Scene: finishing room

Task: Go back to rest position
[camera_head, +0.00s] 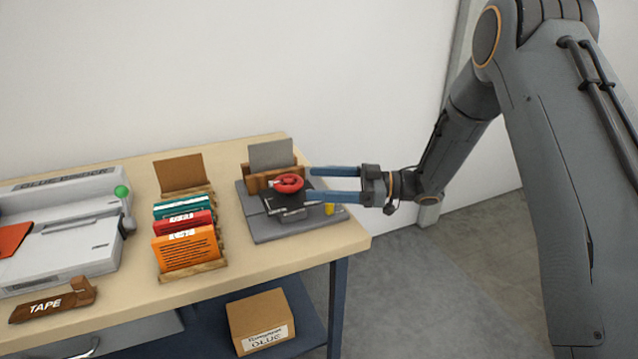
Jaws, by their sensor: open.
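My gripper (312,183) is at the right side of the table, reaching in from the right with its two blue fingers apart. The fingertips are near a small grey device (268,228) that has a red ring-shaped part (288,183) on top. The gap between the fingers looks empty. In this view the fingers overlap the right side of the device, and I cannot tell whether they touch it. My arm extends up and to the right from the gripper.
The wooden table (140,290) also holds a rack of coloured booklets (187,251), a large grey machine (60,245) with a green-knobbed lever and a wooden TAPE holder (52,302). A cardboard box (261,318) sits on the shelf below. The floor right of the table (440,290) is clear.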

